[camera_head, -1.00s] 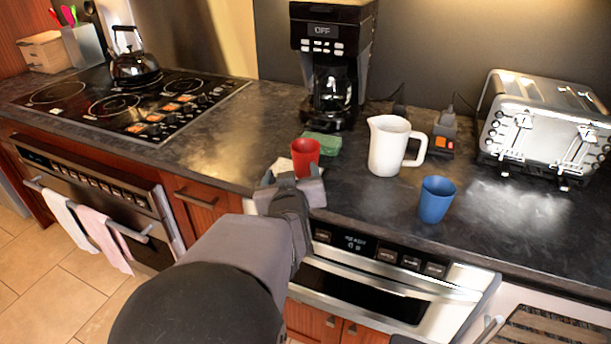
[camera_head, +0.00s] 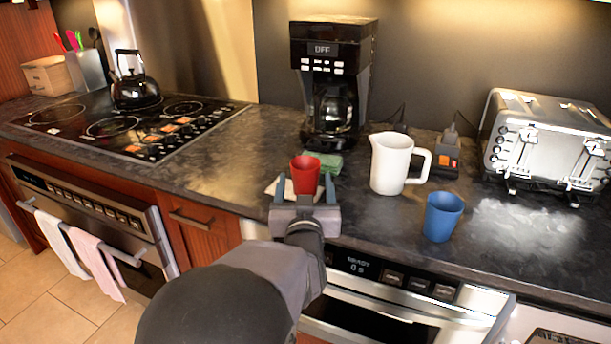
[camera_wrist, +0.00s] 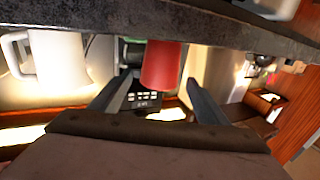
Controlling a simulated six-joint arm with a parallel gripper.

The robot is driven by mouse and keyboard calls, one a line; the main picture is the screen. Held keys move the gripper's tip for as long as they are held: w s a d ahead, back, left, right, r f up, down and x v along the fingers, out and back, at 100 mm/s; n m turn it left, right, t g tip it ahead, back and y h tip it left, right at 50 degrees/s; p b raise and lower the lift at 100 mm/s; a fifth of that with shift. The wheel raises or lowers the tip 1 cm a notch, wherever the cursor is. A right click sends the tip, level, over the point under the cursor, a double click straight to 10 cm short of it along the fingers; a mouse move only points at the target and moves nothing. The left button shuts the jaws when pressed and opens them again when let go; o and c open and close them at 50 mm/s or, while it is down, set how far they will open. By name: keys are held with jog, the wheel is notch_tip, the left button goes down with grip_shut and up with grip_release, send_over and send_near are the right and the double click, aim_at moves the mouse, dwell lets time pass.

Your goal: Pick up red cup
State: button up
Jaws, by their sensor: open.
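The red cup (camera_head: 305,174) stands upright on the dark counter, on or beside a pale cloth, in front of the coffee maker. My gripper (camera_head: 305,188) is at the counter's front edge, just in front of the cup. Its two fingers are spread and point toward the cup, one at each side of it in the picture. In the wrist view, the red cup (camera_wrist: 162,64) shows upside down between the open fingers (camera_wrist: 158,95), beyond or near their tips. I cannot tell whether the fingers touch it.
A green sponge (camera_head: 325,164) lies behind the cup. A white pitcher (camera_head: 392,165) and a blue cup (camera_head: 442,218) stand to the right. The coffee maker (camera_head: 331,85) is behind, the toaster (camera_head: 545,145) far right. The counter left of the cup is clear.

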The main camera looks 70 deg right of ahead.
aim_at(305, 177)
jog(key=shift+w+d+p, duration=0.15)
jog(key=shift+d+p, duration=0.2)
jog(key=shift+p+x, duration=0.35)
jog(key=shift+x, duration=2.3)
jog(key=shift+f, duration=0.1)
jog(key=c, duration=1)
